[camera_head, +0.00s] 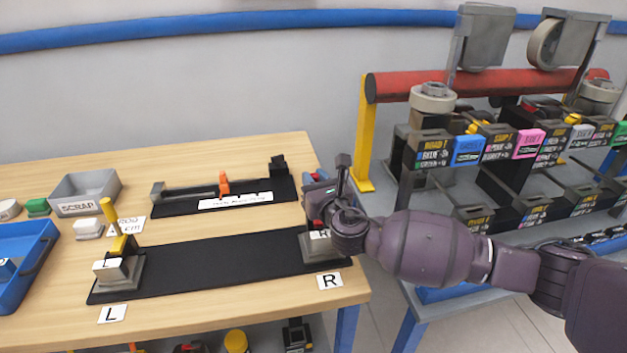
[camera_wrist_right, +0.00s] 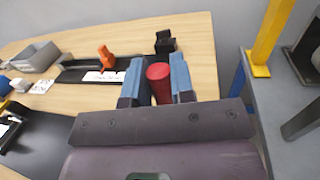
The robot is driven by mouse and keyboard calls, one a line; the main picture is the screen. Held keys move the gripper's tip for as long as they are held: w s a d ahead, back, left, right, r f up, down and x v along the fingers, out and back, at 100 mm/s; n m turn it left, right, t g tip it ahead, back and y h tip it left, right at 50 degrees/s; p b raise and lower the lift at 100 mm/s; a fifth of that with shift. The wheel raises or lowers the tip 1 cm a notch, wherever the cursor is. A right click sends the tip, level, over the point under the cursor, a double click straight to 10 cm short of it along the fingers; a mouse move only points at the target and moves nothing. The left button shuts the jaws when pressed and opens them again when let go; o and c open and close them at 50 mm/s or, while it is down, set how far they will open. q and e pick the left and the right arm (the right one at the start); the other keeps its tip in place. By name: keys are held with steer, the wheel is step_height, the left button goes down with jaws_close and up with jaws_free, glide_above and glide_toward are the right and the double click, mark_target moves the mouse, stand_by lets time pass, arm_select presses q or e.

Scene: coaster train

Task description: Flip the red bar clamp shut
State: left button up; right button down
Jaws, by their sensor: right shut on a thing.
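The red bar (camera_wrist_right: 158,84) stands between the two blue fingers of my right gripper (camera_wrist_right: 157,72) in the wrist view, and the gripper is shut on it. In the head view, my right gripper (camera_head: 314,178) is at the right end of the black base, over the R clamp block (camera_head: 322,247). The gripper and wrist hide most of this clamp and bar, so its exact angle is unclear. The matching L clamp (camera_head: 118,270) with its yellow bar (camera_head: 109,211) sits at the left end; that bar points up. My left gripper is not in view.
A long black base plate (camera_head: 215,263) lies bare between the clamps. Behind it is a black rail with an orange stop (camera_head: 224,184). A grey scrap bin (camera_head: 85,190) and blue tray (camera_head: 25,250) stand left. A rack of labelled bins (camera_head: 470,150) stands right.

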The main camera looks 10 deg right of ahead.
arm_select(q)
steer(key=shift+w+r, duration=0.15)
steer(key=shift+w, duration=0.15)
arm_select(e)
steer(key=c, duration=1)
jaws_free()
steer(key=shift+s, duration=0.1)
steer(key=s, duration=0.3)
steer(key=s+d, duration=0.1)
steer(key=s, duration=0.2)
steer(key=s+d, duration=0.1)
steer(key=s, duration=0.2)
steer(key=shift+s+f+p, duration=0.15)
steer(key=shift+f+p, duration=0.1)
steer(key=shift+p, duration=0.1)
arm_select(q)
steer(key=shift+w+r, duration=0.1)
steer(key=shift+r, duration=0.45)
arm_select(e)
steer(key=shift+s, duration=0.65)
